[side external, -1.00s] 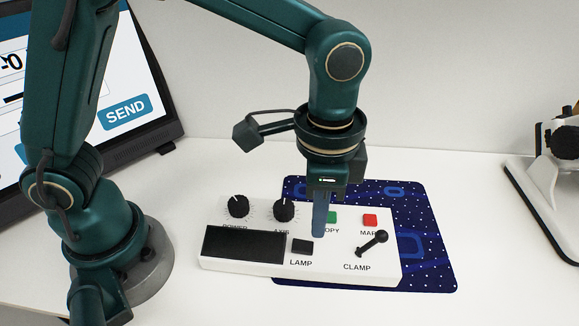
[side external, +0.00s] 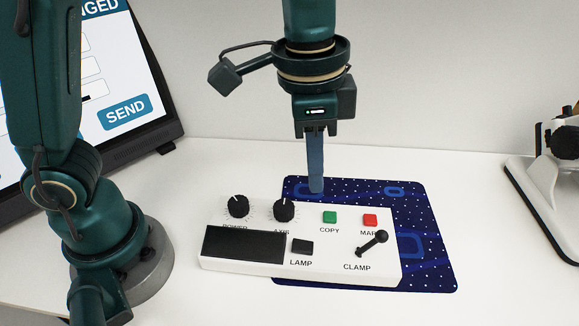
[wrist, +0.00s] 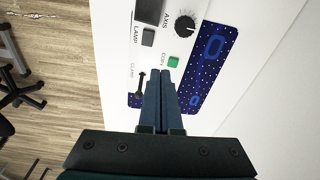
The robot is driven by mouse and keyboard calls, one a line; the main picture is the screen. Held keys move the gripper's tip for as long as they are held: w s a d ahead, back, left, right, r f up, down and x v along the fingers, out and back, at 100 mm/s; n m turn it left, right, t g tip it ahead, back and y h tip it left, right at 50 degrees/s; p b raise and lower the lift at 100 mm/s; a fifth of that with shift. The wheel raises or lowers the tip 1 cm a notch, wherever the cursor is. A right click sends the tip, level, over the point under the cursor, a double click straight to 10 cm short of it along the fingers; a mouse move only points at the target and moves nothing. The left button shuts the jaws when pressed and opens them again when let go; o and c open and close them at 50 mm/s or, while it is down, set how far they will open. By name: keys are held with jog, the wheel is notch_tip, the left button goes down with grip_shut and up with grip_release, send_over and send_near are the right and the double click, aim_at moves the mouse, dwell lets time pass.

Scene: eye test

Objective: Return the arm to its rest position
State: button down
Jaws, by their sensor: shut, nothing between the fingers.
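My gripper (side external: 316,190) is shut and empty, pointing straight down. In the side external view its fingertips are above and behind the white control panel, seen against the dark blue mat (side external: 431,262). The white control panel (side external: 222,265) lies partly on the mat. In the wrist view my gripper (wrist: 160,75) shows with its fingers together, close to the green COPY button (wrist: 173,62) in the picture. It looks clear of the panel.
The panel carries a POWER knob (side external: 238,206), an AXIS knob (side external: 284,210), a red button (side external: 370,220), a LAMP switch (side external: 302,247) and a CLAMP lever (side external: 372,243). A screen with a SEND button (side external: 125,112) stands at left. A device (side external: 562,140) stands at right.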

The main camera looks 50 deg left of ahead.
jog(key=s+a+r+n+t, duration=0.3)
jog(key=a+r+n, duration=0.15)
jog(key=a, duration=0.35)
jog(key=s+a+f+n+t, duration=0.1)
jog(key=s+a+f+n, duration=0.2)
jog(key=s+a+f, duration=0.1)
jog(key=shift+s+t, duration=0.3)
jog(key=shift+s, duration=0.6)
